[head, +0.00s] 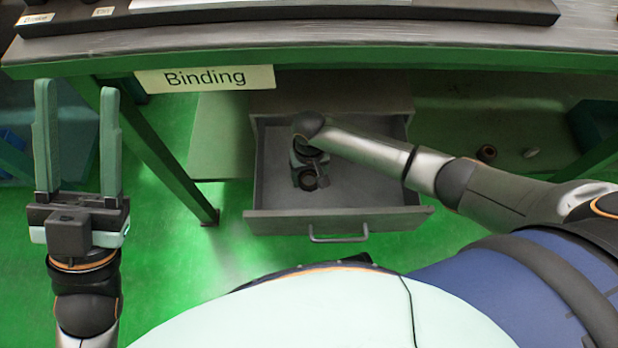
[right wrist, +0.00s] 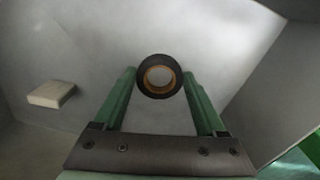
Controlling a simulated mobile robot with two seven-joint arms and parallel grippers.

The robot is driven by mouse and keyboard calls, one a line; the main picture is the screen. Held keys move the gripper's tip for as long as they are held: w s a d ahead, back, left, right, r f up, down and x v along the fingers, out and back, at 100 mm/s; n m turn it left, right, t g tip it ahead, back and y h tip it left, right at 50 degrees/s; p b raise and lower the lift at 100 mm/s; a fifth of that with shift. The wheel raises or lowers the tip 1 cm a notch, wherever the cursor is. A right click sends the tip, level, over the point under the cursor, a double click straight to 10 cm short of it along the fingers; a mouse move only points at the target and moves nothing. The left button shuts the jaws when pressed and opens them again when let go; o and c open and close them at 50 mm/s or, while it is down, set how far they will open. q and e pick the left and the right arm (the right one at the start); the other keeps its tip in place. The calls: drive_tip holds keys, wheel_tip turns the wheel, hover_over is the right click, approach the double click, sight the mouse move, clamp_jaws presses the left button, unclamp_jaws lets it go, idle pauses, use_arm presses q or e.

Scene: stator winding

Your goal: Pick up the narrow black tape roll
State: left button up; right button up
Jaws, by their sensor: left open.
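The narrow black tape roll (right wrist: 146,83) shows in the right wrist view as a dark ring with a tan inner core. It is inside the grey drawer (head: 340,222). My right gripper (right wrist: 159,76) points down into the drawer, with its two green fingers on either side of the roll. The fingertips are very close to the roll's sides; I cannot tell whether they press on it. In the head view my right arm hides most of this spot. My left gripper (head: 76,90) is open and empty, left of the table leg, with its fingers pointing up the picture.
A small whitish block (right wrist: 51,94) is at the left in the right wrist view. The drawer is pulled out under the table (head: 400,62), which bears a "Binding" label (head: 205,79). A dark ring-shaped object (head: 487,153) and a small pale one (head: 531,153) lie to its right.

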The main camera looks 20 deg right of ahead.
drive_tip(key=c, duration=0.8)
drive_tip(key=shift+r, duration=0.1)
